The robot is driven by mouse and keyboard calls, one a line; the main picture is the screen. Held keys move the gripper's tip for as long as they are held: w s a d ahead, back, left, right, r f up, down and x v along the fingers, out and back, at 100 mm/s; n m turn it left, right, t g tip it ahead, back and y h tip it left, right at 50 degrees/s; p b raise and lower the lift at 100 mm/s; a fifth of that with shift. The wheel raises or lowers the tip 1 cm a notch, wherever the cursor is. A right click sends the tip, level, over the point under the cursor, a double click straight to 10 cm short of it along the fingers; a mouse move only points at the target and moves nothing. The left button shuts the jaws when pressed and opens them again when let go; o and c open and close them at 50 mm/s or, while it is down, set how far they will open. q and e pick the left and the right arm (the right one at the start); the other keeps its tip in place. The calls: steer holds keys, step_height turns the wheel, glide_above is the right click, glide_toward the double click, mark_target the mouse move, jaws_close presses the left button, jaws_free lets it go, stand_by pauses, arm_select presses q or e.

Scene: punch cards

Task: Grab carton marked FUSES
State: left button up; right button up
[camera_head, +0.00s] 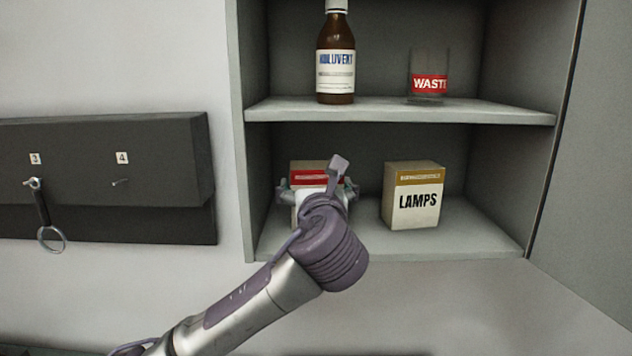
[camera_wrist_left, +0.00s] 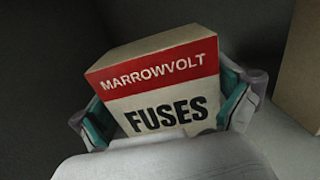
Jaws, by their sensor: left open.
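The FUSES carton (camera_wrist_left: 165,85) is white with a red band reading MARROWVOLT and a tan top. In the head view the carton (camera_head: 309,174) stands on the cabinet's lower shelf, mostly hidden behind my left wrist. My left gripper (camera_wrist_left: 168,112) is open, with one finger at each side of the carton. In the head view the fingers of the left gripper (camera_head: 317,188) show at both sides of the carton. I cannot tell whether the fingers touch it. My right gripper is not in view.
A LAMPS carton (camera_head: 413,195) stands just right on the same shelf (camera_head: 460,238). The upper shelf (camera_head: 390,110) above holds a brown bottle (camera_head: 336,58) and a glass marked WASTE (camera_head: 429,75). A dark key rack (camera_head: 105,180) hangs on the wall at left.

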arm_select(q)
steer(key=shift+w, duration=0.2)
steer(key=shift+c, duration=0.2)
steer(key=c, duration=0.9)
steer(key=shift+o, duration=0.2)
